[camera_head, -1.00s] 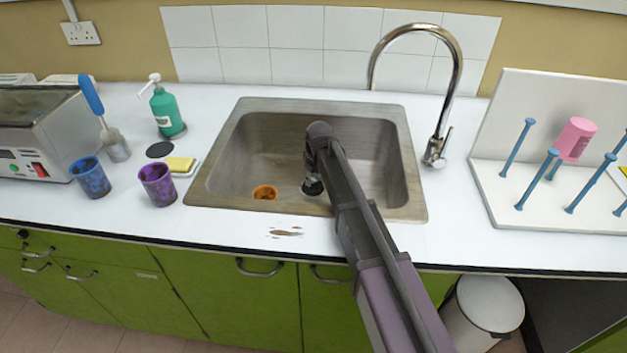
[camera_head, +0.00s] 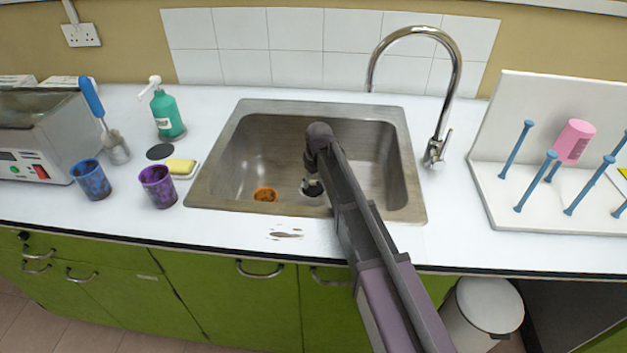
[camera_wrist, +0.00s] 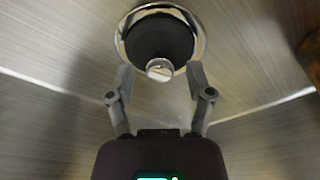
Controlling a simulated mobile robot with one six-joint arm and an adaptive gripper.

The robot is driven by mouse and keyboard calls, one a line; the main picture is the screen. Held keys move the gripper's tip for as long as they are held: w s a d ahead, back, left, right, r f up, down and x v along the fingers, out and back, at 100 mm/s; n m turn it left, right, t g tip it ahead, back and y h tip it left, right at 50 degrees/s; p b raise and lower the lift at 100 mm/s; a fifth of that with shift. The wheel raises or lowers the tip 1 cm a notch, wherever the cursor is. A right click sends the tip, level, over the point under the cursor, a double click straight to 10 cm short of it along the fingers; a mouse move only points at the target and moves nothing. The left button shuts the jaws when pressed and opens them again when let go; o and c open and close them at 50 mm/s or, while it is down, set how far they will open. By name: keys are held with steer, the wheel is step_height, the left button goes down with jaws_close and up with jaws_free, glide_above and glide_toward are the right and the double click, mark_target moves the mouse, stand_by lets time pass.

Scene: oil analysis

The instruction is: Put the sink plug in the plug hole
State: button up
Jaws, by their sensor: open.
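The black sink plug (camera_wrist: 158,38) has a small silver knob (camera_wrist: 160,70) and shows in the wrist view. It lies within the chrome ring of the plug hole (camera_wrist: 120,38) and looks seated there; its exact depth cannot be told. My gripper (camera_wrist: 160,80) is open, with one finger on each side near the knob and visible gaps between. In the head view my gripper (camera_head: 312,187) is low in the sink (camera_head: 232,160), over the plug hole, and mostly hides the plug.
An orange-brown cup (camera_head: 265,194) sits in the sink to the left of my gripper. The tap (camera_head: 455,85) stands at the sink's right rear. A purple cup (camera_head: 157,187) and a yellow sponge (camera_head: 181,166) are on the counter to the left.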

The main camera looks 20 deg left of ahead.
mark_target(316, 190)
step_height(316, 190, up, 12)
steer(key=d+p, duration=0.1)
steer(key=p, duration=1)
steer(key=shift+s+d+f, duration=0.25)
steer(key=shift+s, duration=0.2)
stand_by(0.3)
